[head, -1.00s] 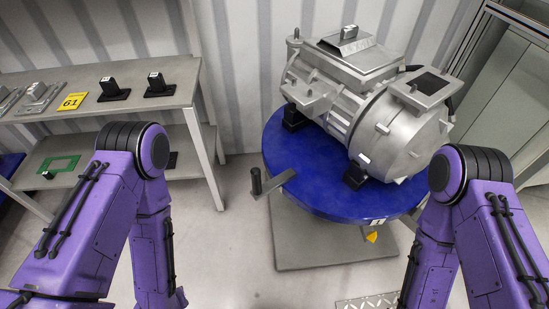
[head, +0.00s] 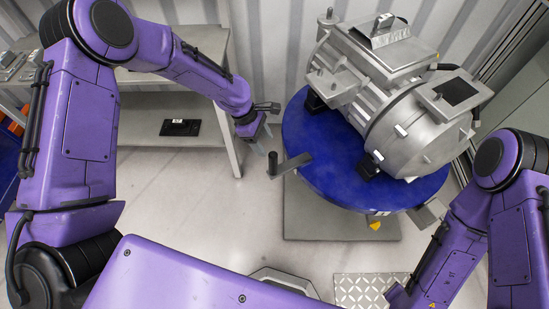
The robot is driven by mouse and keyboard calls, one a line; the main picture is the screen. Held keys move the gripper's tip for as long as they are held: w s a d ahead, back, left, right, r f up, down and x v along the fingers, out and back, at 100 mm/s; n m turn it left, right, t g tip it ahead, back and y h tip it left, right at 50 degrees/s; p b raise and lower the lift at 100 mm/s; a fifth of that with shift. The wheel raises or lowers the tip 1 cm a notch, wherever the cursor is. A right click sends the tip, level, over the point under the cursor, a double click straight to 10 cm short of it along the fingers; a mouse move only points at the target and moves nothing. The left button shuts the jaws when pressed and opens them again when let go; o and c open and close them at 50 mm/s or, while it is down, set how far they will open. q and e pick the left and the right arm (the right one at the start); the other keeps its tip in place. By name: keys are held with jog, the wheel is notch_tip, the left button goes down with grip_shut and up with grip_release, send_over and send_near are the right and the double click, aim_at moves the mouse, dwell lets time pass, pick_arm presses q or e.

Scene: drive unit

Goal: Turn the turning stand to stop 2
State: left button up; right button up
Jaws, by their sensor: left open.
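The turning stand has a round blue top (head: 315,180) that carries a grey metal drive unit (head: 412,130). A grey crank arm with a dark upright grip (head: 272,164) sticks out from the top's left edge. A small white label (head: 382,212) sits on the front rim, just above a yellow pointer (head: 375,225); its number is too small to read now. My left gripper (head: 268,140) is open and empty, its fingers just above and left of the grip, apparently apart from it.
A grey shelf bench (head: 205,42) stands at the left, with a dark block (head: 180,127) on its lower shelf. A chequered metal plate (head: 365,287) lies on the floor in front of the stand. A grey bar (head: 428,213) shows near the stand's right front. Floor between bench and stand is clear.

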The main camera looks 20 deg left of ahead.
aim_at(275, 161)
pick_arm(q)
jog(key=x, duration=1)
jog(key=shift+s, duration=0.1)
grip_shut()
